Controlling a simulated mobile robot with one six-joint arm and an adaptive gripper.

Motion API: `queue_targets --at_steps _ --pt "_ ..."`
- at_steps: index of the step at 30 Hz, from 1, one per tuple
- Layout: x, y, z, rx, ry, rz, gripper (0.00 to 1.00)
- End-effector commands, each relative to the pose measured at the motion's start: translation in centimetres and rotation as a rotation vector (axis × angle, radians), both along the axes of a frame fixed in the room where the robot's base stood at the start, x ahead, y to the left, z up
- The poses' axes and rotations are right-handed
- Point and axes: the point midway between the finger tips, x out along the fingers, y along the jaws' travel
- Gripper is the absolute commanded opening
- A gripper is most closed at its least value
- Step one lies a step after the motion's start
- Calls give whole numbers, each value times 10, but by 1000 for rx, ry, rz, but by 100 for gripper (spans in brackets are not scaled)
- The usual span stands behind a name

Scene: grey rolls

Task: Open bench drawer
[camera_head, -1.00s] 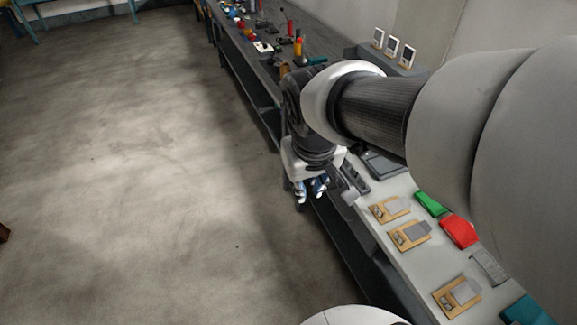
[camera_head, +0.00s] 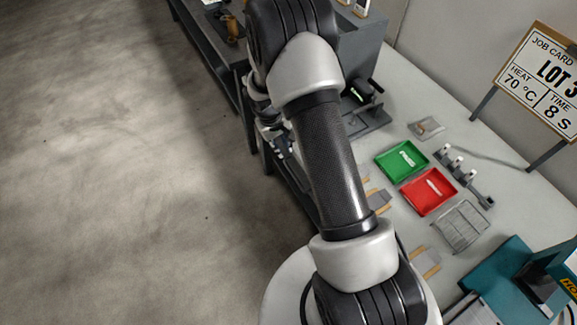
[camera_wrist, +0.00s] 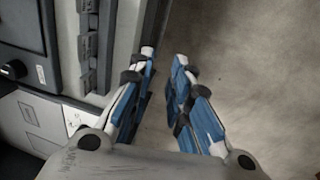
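My gripper (camera_wrist: 165,55) shows in the wrist view with its two blue-padded fingers apart, bare floor between them and nothing held. In the head view my gripper (camera_head: 282,148) is partly hidden by my arm, beside the bench's front edge. The bench (camera_head: 395,135) has a pale top. In the wrist view the grey bench edge (camera_wrist: 118,65) runs left of the fingers, close to the left fingertip. I cannot make out the drawer or its handle for certain. I cannot tell whether the finger touches the bench.
A green tray (camera_head: 396,166) and a red tray (camera_head: 419,203) lie on the bench. A wire rack (camera_head: 460,226), a teal machine (camera_head: 505,268) and a job card board (camera_head: 541,82) stand nearby. Open floor (camera_head: 110,180) lies to the left.

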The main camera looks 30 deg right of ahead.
Motion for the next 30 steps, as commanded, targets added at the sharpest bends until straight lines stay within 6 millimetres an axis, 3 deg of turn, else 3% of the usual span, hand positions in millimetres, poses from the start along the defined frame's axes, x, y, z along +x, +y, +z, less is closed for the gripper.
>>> queue_targets --at_steps 18,24,30 --pt "0 -23 -127 1 0 -1 18" --pt "0 -29 -153 0 0 0 18" --pt "1 -30 -160 0 -3 0 18"
